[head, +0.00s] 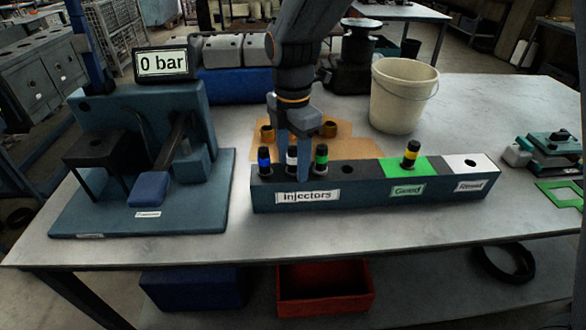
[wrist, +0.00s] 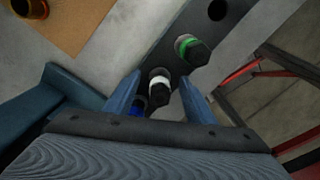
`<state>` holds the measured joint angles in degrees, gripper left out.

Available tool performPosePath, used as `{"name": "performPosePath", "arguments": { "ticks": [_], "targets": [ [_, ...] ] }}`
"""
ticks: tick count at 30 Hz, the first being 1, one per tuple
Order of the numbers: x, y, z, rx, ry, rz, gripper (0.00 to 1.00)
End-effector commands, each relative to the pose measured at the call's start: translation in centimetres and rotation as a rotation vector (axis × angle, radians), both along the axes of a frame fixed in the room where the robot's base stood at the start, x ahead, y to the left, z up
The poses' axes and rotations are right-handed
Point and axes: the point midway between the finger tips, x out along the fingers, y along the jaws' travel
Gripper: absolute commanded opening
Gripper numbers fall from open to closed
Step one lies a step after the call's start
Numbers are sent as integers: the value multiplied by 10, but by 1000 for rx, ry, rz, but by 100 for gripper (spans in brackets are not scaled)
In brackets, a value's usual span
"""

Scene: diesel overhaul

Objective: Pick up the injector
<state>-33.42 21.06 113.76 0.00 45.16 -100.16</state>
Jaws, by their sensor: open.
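The injector rack (head: 330,201) stands on the table. Its Injectors section holds injectors with a blue band (head: 264,160), a white band (head: 292,158) and a green band (head: 321,158), all upright. A yellow-banded injector (head: 411,154) stands in the green Good section. My gripper (head: 293,150) points down at the rack with its fingers open, around the white-banded injector. In the wrist view the white-banded injector (wrist: 160,81) shows between the fingertips (wrist: 159,92). The green-banded one (wrist: 192,49) is just beyond, and the blue-banded one (wrist: 138,104) is partly hidden. Finger contact cannot be told.
A test stand (head: 150,150) with a "0 bar" display is left of the rack. A cream bucket (head: 399,97) stands behind it, and brass-coloured parts on a brown mat (head: 350,148) lie close behind. The white Reset section (head: 468,163) is at the right end.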

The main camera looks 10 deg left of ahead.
Motion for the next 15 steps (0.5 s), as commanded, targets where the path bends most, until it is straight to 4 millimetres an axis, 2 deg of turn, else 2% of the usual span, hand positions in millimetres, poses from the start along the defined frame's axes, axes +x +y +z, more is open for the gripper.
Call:
{"name": "performPosePath", "arguments": {
  "ticks": [4,12,13,15],
  "targets": [
    [0,-1,0,0,0,-1,50],
    [0,-1,0,0,0,-1,4],
    [0,-1,0,0,0,-1,0],
    [0,-1,1,0,0,-1,0]
  ]
}}
